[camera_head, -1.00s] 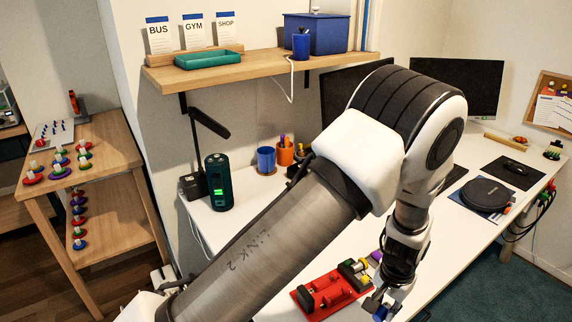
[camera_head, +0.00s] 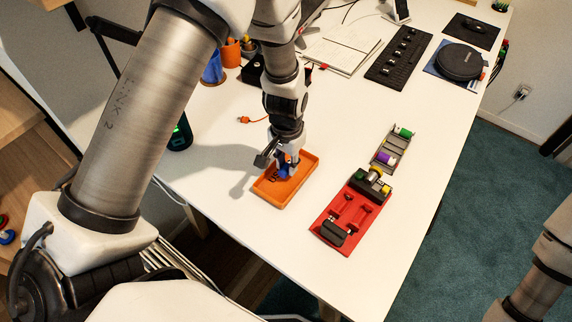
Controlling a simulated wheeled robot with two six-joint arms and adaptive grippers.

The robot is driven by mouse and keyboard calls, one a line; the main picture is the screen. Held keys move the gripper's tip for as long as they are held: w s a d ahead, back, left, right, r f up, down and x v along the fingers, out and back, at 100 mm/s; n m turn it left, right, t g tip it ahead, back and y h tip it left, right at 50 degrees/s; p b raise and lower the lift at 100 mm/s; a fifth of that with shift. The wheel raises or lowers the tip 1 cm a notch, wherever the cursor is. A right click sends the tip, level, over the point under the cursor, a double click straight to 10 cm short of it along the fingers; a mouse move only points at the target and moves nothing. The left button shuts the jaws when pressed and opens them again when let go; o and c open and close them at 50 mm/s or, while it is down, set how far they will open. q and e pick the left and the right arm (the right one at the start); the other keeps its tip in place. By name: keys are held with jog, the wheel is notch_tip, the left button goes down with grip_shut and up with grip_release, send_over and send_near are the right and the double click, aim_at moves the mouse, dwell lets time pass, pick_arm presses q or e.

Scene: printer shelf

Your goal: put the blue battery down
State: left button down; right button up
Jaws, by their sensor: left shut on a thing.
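My left gripper (camera_head: 283,162) comes down over the orange tray (camera_head: 305,181) and is shut on the blue battery (camera_head: 285,173). The battery is low over or in the left part of the tray; I cannot tell whether it touches the bottom. The gripper partly hides it. Only part of my right arm shows at the lower right; its gripper is out of view.
A red holder (camera_head: 330,216) with a dark block lies right of the tray. Behind it a grey rack (camera_head: 391,146) holds a green battery (camera_head: 403,132) and a purple battery (camera_head: 387,158). A keyboard (camera_head: 399,57) and notebook (camera_head: 341,47) lie farther back. White desk around the tray is free.

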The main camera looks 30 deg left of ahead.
aim_at(286, 166)
pick_arm(q)
jog(key=shift+s+d+f, duration=0.1)
jog(key=shift+f, duration=0.85)
jog(key=shift+f, duration=0.25)
jog(key=c, duration=1)
grip_release()
jog(key=shift+o, duration=0.2)
notch_tip(286, 166, up, 13)
jog(key=shift+f, duration=0.15)
